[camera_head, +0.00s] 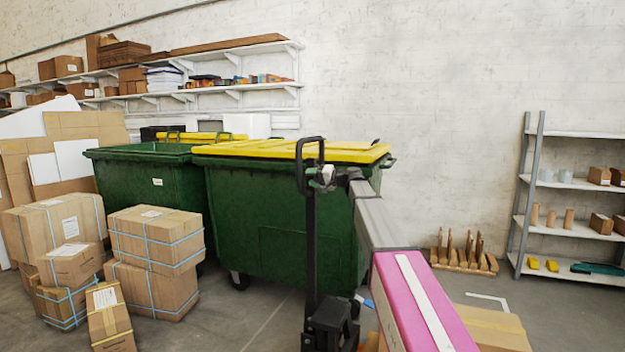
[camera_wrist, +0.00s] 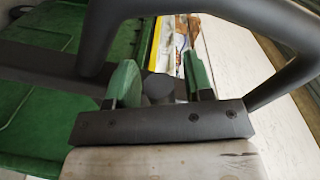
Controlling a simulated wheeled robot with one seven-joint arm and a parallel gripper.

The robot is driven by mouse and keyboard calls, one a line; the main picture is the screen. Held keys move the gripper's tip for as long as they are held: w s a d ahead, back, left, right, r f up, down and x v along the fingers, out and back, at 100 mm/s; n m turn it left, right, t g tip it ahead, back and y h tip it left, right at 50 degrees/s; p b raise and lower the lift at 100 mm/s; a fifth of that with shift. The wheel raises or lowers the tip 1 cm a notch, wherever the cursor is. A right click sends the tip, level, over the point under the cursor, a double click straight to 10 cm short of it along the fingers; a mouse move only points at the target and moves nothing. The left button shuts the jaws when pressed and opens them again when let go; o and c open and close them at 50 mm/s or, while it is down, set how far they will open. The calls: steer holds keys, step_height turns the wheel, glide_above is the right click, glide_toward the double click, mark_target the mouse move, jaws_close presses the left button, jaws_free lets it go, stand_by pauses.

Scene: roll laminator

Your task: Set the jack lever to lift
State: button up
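The pallet jack's black handle (camera_head: 311,230) stands upright in front of the green bins, with a loop grip (camera_head: 300,167) at its top. The loop also crosses the wrist view close up (camera_wrist: 225,12). My gripper (camera_head: 327,176) is at the loop, on its right side. In the wrist view, the green finger pads of my gripper (camera_wrist: 163,80) are apart. A dark rounded piece (camera_wrist: 158,88) lies between them, nearer the left pad, with a gap at the right. It may be the jack lever; I cannot tell its setting.
A green bin with a yellow lid (camera_head: 275,215) stands right behind the handle, another green bin (camera_head: 150,190) to its left. Strapped boxes (camera_head: 155,240) are stacked at left. A cardboard box (camera_head: 495,325) is at lower right. A shelf rack (camera_head: 570,227) stands at far right.

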steer(key=v, duration=1)
steer(key=shift+s+d, duration=0.2)
steer(key=shift+d, duration=0.2)
steer(key=s+f+g+h, duration=0.15)
steer(key=s+f, duration=0.35)
steer(key=f, duration=0.5)
steer(key=s+f+m+h, duration=0.1)
steer(key=s+f+h, duration=0.3)
steer(key=f, duration=0.6)
steer(key=s+f+g+h, duration=0.15)
steer(key=s+f, duration=0.35)
steer(key=f, duration=0.5)
steer(key=s+d+f+g+h, duration=0.2)
steer(key=s+d+f+h, duration=0.2)
steer(key=s+f, duration=0.6)
steer(key=s+d+f+g+h, duration=0.2)
steer(key=s+d+f+h, duration=0.2)
steer(key=s+f, duration=0.6)
steer(key=s+d, duration=0.1)
steer(key=s, duration=0.4)
steer(key=shift+d+f+n+h, duration=0.2)
steer(key=shift+n+h, duration=0.1)
steer(key=shift+h, duration=0.1)
